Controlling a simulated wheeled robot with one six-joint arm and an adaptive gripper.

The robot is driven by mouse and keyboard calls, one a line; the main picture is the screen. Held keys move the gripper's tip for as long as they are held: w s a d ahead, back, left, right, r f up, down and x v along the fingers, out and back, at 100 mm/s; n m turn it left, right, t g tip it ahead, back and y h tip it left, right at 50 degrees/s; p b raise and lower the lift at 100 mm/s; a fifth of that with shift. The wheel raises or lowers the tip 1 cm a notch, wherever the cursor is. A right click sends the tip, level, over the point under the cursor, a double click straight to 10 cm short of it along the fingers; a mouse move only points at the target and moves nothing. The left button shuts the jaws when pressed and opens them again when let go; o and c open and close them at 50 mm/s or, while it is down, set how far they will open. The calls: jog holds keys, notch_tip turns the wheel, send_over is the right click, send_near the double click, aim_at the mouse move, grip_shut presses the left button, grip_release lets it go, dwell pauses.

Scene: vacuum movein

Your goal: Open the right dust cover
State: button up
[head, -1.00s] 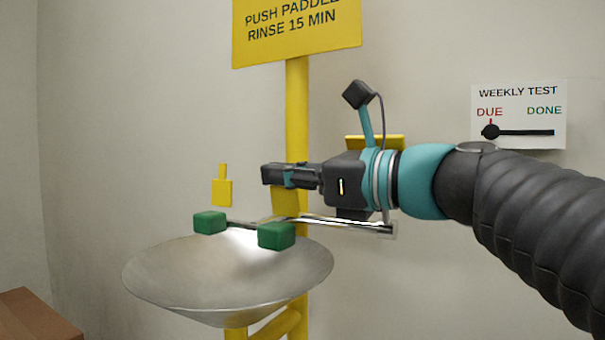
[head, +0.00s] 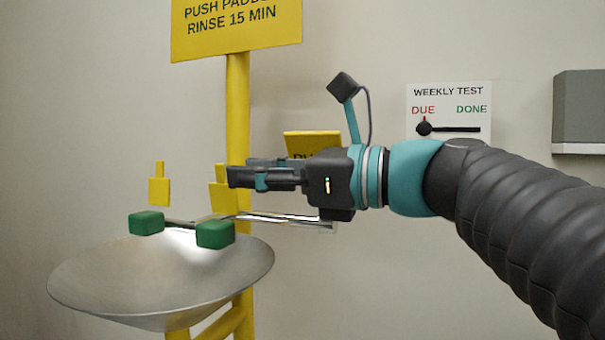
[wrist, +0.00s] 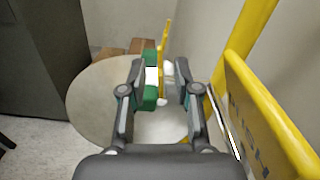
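Two green blocks stand over the metal bowl: a left one (head: 146,223) and a right one (head: 215,234). A yellow upright tab (head: 159,185) shows above the left block. Another yellow piece (head: 222,195) shows above the right block, partly behind my fingers. I cannot tell which part is the right dust cover. My gripper (head: 238,172) is level, above and behind the right block, with its tips near that yellow piece. In the wrist view my gripper (wrist: 160,68) is open, with green, white and yellow parts seen between and beyond its fingers. Contact cannot be told.
The bowl (head: 90,283) lies below the blocks. A yellow post (head: 238,105) and a metal pipe (head: 290,219) are close to my gripper. A yellow paddle plate (head: 310,143) is behind my wrist. A weekly test board (head: 449,112) and a grey box (head: 580,112) are on the wall.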

jog(key=v, duration=0.6)
jog(key=shift+d, duration=0.25)
jog(key=shift+s, duration=0.1)
